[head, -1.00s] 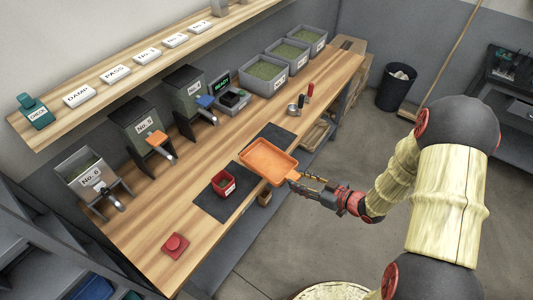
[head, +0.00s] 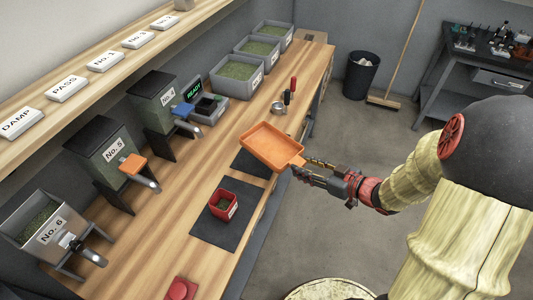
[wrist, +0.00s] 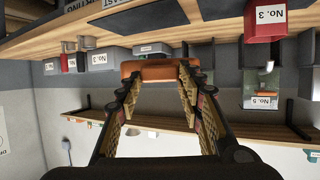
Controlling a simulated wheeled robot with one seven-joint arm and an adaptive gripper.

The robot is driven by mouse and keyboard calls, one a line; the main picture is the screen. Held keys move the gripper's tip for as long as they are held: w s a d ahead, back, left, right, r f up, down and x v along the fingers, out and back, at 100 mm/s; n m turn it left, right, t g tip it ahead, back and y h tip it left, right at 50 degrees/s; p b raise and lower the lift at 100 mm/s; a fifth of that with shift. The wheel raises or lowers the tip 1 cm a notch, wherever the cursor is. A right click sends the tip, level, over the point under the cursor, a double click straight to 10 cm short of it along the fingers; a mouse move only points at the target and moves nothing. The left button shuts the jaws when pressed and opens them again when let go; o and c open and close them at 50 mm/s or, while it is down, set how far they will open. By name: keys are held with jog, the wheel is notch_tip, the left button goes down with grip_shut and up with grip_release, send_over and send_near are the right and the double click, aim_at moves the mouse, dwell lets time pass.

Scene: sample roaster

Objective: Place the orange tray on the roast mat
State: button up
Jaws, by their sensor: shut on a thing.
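The orange tray (head: 272,145) is a shallow, empty rectangular pan with a short handle. My gripper (head: 306,165) is shut on that handle, at the front edge of the bench. The tray appears raised over the farther dark mat (head: 248,164) and hides much of it; its exact height is unclear. In the wrist view the tray (wrist: 150,70) shows edge-on beyond the fingers of my gripper (wrist: 158,82). A nearer dark mat (head: 212,232) bears a red box (head: 223,204). I cannot read which mat is the roast mat in the head view.
Hoppers No. 5 (head: 113,150) and No. 6 (head: 42,222) stand along the back. A scale (head: 207,108), grey bins (head: 237,72) and a small metal cup with handled tools (head: 279,107) stand farther along the bench (head: 185,205).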

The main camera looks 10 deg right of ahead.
aim_at(287, 156)
jog(key=w+f+b, duration=0.1)
jog(key=w, duration=0.1)
jog(key=w+f+b, duration=0.1)
jog(key=w, duration=0.2)
jog(key=w+a+f, duration=0.1)
jog(key=w, duration=0.1)
jog(key=shift+w+a+f+b, duration=0.1)
jog(key=shift+w+f+b, duration=0.15)
jog(key=shift+f+b, duration=0.15)
jog(key=w+f+b, duration=0.4)
jog(key=w+f, duration=0.1)
jog(key=f, duration=0.4)
jog(key=shift+w+a+b, duration=0.35)
jog(key=shift+w, duration=0.05)
jog(key=o, duration=1.3)
jog(key=shift+f, duration=0.15)
